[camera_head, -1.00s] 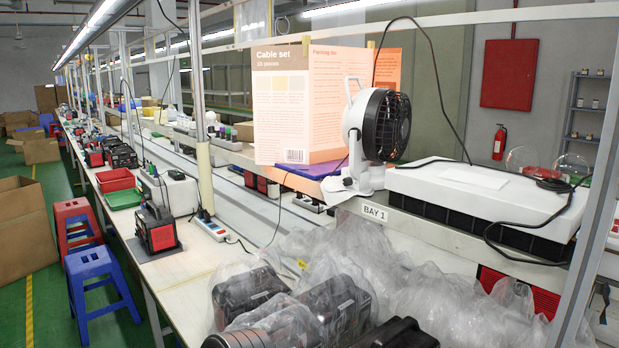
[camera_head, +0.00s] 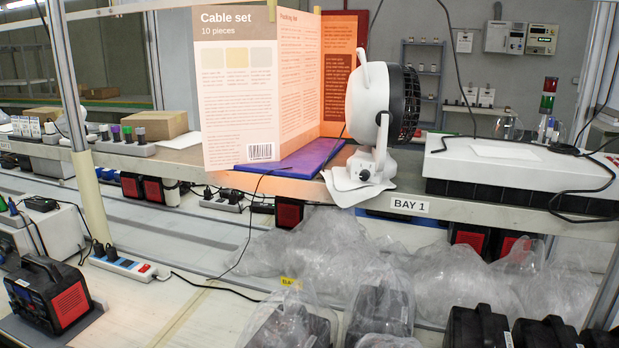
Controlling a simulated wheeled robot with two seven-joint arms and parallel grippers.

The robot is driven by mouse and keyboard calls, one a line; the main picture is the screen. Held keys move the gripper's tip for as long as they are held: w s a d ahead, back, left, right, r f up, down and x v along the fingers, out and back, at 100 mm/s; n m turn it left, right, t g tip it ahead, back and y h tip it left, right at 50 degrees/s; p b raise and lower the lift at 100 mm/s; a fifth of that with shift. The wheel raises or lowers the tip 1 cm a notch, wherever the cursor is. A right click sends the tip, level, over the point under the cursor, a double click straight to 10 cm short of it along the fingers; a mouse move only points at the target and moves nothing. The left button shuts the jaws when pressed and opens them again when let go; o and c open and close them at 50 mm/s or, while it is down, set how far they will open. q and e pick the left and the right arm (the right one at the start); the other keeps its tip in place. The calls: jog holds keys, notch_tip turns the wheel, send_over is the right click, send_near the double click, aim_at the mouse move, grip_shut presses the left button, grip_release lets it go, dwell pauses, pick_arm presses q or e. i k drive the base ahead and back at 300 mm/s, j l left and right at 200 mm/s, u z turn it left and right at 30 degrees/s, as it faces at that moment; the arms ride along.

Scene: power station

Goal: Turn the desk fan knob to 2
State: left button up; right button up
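The white desk fan (camera_head: 369,110) stands on the upper shelf, just left of the long white box. Its black grille (camera_head: 404,103) faces right, so I see it from the side. Its knob (camera_head: 364,174) appears to be the small round detail on the front of the white base; the number it points to is too small to read. The base rests on a white sheet or foot that reaches the shelf edge. Neither of my grippers is in view.
A white-topped black box (camera_head: 520,165) with a loose black cable lies to the right. Bagged black devices (camera_head: 380,310) fill the bench below. A metal post (camera_head: 72,110) rises at left.

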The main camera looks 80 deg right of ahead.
aim_at(365, 175)
jog(key=z, duration=4.35)
jog(key=k+j, duration=0.05)
